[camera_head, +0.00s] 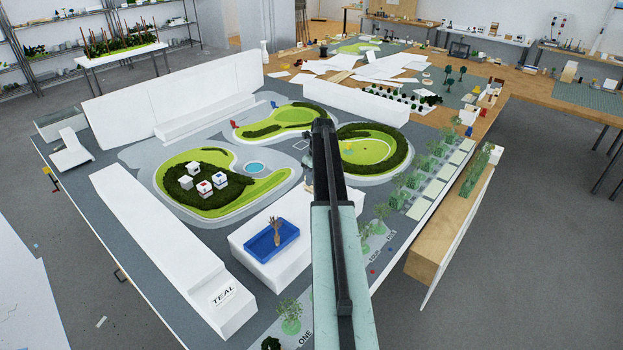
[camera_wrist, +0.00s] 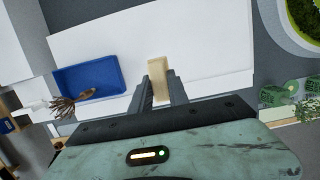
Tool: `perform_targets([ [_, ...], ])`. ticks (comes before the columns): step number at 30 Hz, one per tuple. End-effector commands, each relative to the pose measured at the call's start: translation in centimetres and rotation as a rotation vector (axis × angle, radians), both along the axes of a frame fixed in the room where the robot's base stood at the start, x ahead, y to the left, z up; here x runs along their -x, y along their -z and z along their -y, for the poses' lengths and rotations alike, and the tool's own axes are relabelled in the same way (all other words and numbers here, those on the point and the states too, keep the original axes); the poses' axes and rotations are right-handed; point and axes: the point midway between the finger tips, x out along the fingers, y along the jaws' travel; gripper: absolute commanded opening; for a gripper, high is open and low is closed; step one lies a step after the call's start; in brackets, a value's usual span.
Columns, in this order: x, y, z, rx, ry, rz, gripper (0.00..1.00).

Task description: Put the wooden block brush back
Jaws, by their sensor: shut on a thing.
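The wooden block brush (camera_wrist: 157,75) shows in the wrist view as a pale, narrow wooden block between my fingers. My gripper (camera_wrist: 161,92) is shut on it and holds it over the white building block (camera_wrist: 205,50). Its bristles cannot be made out. A blue tray (camera_wrist: 98,74) lies to the left of the gripper, with a brown branching object (camera_wrist: 70,104) at its lower left. In the head view, the blue tray (camera_head: 262,250) sits on the white block, left of my arm. My arm hides the gripper and the brush there.
Green model islands (camera_head: 212,182) with small white cubes lie beyond the tray. A long white block (camera_head: 165,245) stands at the left. Small model trees (camera_head: 381,211) line the right side. A wooden planter (camera_head: 450,225) stands at the right edge. Grey board shows between these.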

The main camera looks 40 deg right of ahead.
Motion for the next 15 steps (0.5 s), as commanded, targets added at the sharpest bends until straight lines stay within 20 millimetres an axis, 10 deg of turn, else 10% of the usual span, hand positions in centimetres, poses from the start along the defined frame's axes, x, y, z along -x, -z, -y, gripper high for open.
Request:
perform_targets([
  [15, 0.0, 4.7, 0.0, 0.000, 0.000, 0.000, 0.00],
])
